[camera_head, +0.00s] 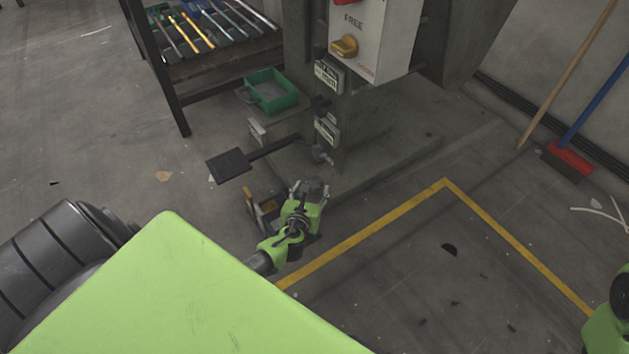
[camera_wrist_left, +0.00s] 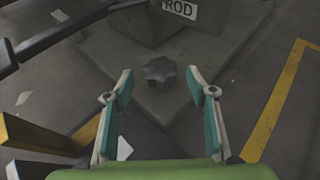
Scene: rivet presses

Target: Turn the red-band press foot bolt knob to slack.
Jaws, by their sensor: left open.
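A dark grey lobed knob (camera_wrist_left: 160,71) sits low on the concrete-grey base of the press (camera_head: 385,125). In the left wrist view it lies between and beyond the two fingertips, with a gap on both sides. My left gripper (camera_head: 311,190) is open and empty, pointing at the knob and not touching it. In the head view the gripper is beside the press base, and I cannot make out the knob there. No red band on the press shows clearly. My right gripper is not in view.
A black foot pedal (camera_head: 229,165) on a bar juts out left of the press. A green tray (camera_head: 270,92) stands behind it. A yellow floor line (camera_head: 365,232) runs right of the gripper. A red broom (camera_head: 568,160) leans at the right. A tool rack stands at upper left.

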